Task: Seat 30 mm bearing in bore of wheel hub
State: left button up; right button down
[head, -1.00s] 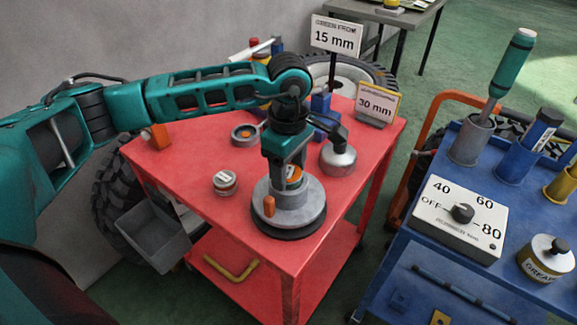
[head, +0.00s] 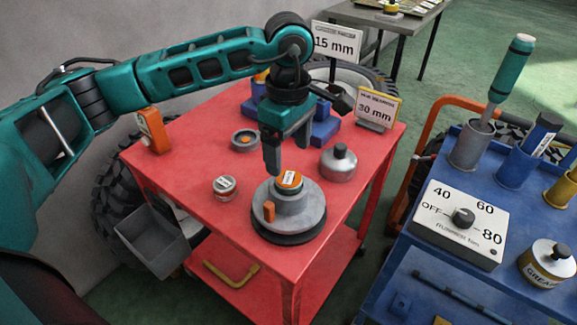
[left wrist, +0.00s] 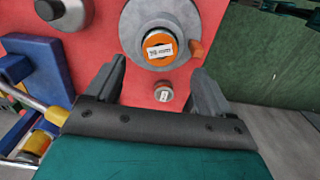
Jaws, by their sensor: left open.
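The wheel hub (head: 297,212) is a grey stepped disc on a dark base, standing on the red cart top with an orange peg on its flange. A round orange-faced bearing with a white label (head: 289,180) sits at the hub's raised centre. In the left wrist view the bearing (left wrist: 160,49) looks centred in the hub (left wrist: 135,25); how deep it sits I cannot tell. My left gripper (head: 287,152) is open and empty above the hub, apart from the bearing. Its fingers (left wrist: 158,70) show clear in the left wrist view. My right gripper is not in view.
A blue cart (head: 400,255) stands at right.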

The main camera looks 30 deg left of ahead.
aim_at(288, 178)
pick_arm(q)
notch_tip(288, 178, up, 6)
jog(key=shift+f, duration=0.2)
dwell(0.5)
